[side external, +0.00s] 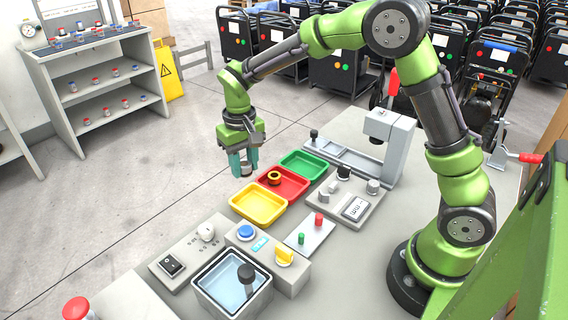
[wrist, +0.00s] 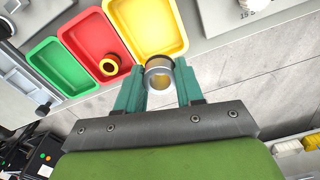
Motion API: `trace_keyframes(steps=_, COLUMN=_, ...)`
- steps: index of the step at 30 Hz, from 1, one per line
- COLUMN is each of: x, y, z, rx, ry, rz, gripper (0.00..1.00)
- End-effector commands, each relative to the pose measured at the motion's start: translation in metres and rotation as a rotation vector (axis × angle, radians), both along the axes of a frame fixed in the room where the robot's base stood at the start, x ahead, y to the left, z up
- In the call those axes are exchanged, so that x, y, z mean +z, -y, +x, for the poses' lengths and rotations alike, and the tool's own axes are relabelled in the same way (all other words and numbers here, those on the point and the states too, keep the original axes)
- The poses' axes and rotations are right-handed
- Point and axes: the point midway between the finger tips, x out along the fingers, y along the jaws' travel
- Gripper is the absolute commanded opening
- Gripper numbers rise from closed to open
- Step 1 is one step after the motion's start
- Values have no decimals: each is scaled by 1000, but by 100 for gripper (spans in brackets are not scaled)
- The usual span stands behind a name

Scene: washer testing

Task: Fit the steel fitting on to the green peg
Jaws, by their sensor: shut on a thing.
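My gripper (side external: 244,168) hangs above the floor, just left of and beyond the coloured trays. In the wrist view its teal fingers (wrist: 159,82) are shut on the steel fitting (wrist: 159,76), a short silver ring with an open bore, held at the fingertips. The fitting is mostly hidden in the side view. The green peg (side external: 301,238) stands upright on a small grey plate (side external: 311,246) beside a taller red peg (side external: 319,220). No part of my gripper is near the pegs. The pegs do not show in the wrist view.
The yellow tray (side external: 259,218), red tray (side external: 299,196) and green tray (side external: 316,168) stand in a row. A brass-coloured ring (side external: 274,177) lies in the red tray. A grey press (side external: 394,150) stands behind.

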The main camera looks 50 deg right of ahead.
Motion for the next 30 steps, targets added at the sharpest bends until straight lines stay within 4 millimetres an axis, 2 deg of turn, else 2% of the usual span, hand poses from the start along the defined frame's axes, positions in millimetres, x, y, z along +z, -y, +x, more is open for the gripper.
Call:
trace_keyframes(steps=5, x=0, y=-1, z=0, rx=3, ry=1, rz=0, gripper=3)
trace_keyframes(steps=8, x=9, y=-6, z=0, rx=14, ry=20, rz=4, gripper=3)
trace_keyframes(steps=10, x=17, y=-13, z=-10, rx=31, ry=26, rz=8, gripper=3)
trace_keyframes(steps=15, x=24, y=-26, z=-62, rx=102, ry=27, rz=13, gripper=3)
trace_keyframes(steps=22, x=9, y=-28, z=-139, rx=199, ry=17, rz=10, gripper=3)
trace_keyframes(steps=27, x=-7, y=-22, z=-174, rx=234, ry=2, rz=5, gripper=3)
trace_keyframes(steps=30, x=-15, y=-19, z=-182, rx=241, ry=-8, rz=1, gripper=3)
